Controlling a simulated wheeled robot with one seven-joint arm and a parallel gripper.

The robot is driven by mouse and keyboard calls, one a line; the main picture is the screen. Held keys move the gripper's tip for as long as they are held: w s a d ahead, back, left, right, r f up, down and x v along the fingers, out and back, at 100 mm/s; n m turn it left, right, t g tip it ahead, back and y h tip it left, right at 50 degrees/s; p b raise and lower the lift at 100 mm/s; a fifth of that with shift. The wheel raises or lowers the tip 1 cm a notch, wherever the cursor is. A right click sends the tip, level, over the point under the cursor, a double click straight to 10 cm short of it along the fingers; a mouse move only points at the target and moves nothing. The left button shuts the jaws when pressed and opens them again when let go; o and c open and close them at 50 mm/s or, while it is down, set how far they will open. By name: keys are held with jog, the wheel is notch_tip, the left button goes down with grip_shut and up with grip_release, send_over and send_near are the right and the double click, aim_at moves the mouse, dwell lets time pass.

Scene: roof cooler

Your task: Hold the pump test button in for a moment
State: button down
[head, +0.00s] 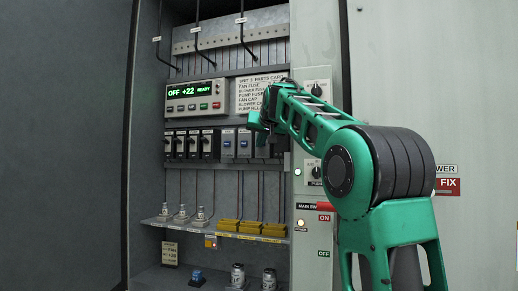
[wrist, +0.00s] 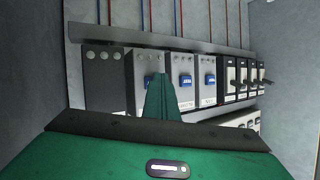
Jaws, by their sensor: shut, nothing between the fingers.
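Three grey modules with blue buttons or tabs stand in a row in the cabinet. In the wrist view they are the near module (wrist: 143,98), a middle module (wrist: 180,72) and a far module (wrist: 207,70). Their labels are too small to read, so I cannot tell which blue part is the pump test button. My gripper (wrist: 162,88) is shut and empty, its fingertips in front of the near module and partly over its blue part. Contact cannot be told. In the head view my gripper (head: 259,126) is at the right end of the row.
Black breakers (head: 194,143) stand left of the modules in the head view. A display panel (head: 194,96) reading "OFF +22 READY" is above. A dark block (wrist: 103,80) adjoins the near module. Below are a shelf with yellow blocks (head: 250,228) and a main switch (head: 326,206) on the right.

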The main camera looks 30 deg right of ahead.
jog(key=shift+s+a, duration=0.5)
jog(key=shift+a, duration=0.15)
jog(key=s+a, duration=0.1)
jog(key=a, duration=0.1)
jog(key=s+a, duration=0.2)
dwell(0.7)
dwell(0.4)
